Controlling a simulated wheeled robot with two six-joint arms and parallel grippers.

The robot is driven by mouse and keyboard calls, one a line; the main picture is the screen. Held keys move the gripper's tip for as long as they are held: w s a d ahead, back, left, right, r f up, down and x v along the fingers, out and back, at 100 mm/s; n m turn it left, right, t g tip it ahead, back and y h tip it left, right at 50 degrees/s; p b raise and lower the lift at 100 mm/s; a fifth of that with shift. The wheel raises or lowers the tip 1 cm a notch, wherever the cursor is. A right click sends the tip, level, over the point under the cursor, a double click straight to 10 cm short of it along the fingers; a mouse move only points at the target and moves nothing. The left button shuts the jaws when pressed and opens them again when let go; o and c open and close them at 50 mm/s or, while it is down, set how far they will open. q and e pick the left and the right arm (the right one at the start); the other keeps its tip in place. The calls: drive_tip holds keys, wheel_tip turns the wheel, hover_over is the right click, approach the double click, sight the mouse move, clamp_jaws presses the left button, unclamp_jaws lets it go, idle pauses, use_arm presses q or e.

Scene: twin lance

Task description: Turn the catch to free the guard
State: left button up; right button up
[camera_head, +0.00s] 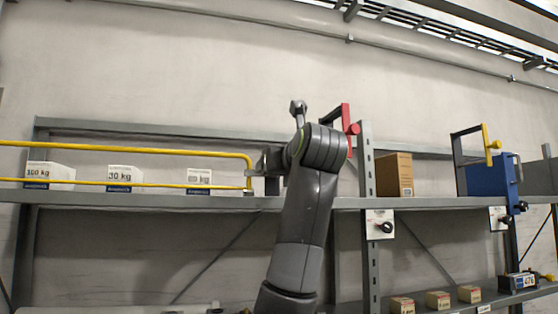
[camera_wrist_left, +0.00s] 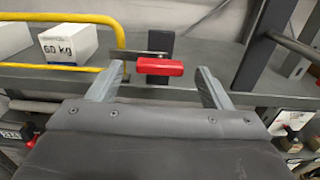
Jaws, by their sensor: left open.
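The guard is a yellow rail (camera_head: 120,146) across the left part of the shelf, and its end shows in the wrist view (camera_wrist_left: 121,35). Beside that end, the catch has a red grip (camera_wrist_left: 160,67) on a thin grey bar in front of a dark post. In the head view, grey metal parts (camera_head: 268,166) stand at the rail's end; the red grip is hidden behind my arm there. My left gripper (camera_wrist_left: 160,69) is open, with the red grip between its fingers and gaps on both sides. Its fingers are hidden in the head view. My right gripper is out of view.
White weight-marked boxes (camera_head: 124,178) stand behind the rail. Right of my arm are a red lever (camera_head: 347,118), an upright post (camera_head: 367,165), a cardboard box (camera_head: 394,174), a yellow lever (camera_head: 487,138) and a blue box (camera_head: 487,178). Small boxes (camera_head: 437,300) sit lower right.

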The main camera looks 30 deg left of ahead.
use_arm(q)
drive_tip(key=shift+p+x, duration=0.3)
drive_tip(key=shift+x, duration=0.8)
drive_tip(key=c, duration=1)
